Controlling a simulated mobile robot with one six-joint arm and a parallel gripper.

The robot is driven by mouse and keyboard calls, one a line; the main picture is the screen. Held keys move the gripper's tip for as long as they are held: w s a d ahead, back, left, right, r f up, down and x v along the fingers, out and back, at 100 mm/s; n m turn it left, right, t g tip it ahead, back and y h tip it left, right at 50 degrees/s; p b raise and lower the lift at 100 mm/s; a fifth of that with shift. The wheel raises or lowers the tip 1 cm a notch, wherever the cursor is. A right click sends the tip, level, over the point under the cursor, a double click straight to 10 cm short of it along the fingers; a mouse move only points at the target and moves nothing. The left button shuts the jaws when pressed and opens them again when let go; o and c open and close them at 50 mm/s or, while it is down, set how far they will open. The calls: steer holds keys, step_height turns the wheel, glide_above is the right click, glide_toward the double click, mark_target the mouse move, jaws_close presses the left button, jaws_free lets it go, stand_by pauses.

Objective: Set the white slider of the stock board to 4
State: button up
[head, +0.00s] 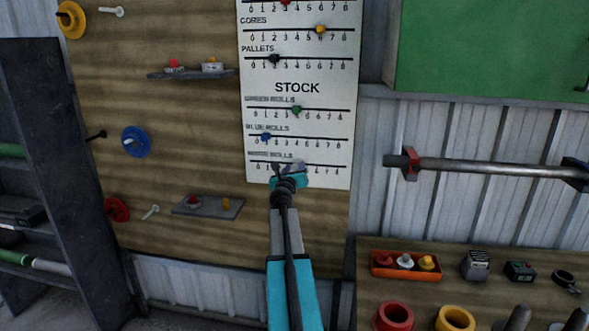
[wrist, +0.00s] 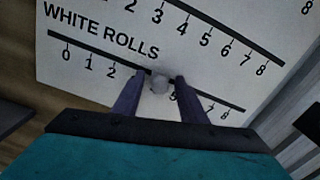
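The white knob (wrist: 159,84) sits on the White Rolls scale of the stock board (wrist: 225,75), between the 2 and the 5, close to where 4 falls. The 3 and 4 labels are hidden by my fingers and the knob. My gripper (wrist: 162,80) has one finger on each side of the knob. A small gap shows on the right of the knob; the left finger is very close to it or touching. In the head view my gripper (head: 288,170) is at the bottom scale of the board (head: 297,75).
The green knob (head: 296,110) and blue knob (head: 265,137) sit on the scales above. A small shelf (head: 210,207) is left of my arm. A horizontal bar (head: 480,168) is on the right, above a bench with an orange tray (head: 405,274).

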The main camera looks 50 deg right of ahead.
steer(key=b+v, duration=0.1)
steer(key=v, duration=1.2)
steer(key=shift+s+a+b, duration=0.2)
steer(key=shift+a+b, duration=0.05)
steer(key=shift+b, duration=0.05)
stand_by(0.6)
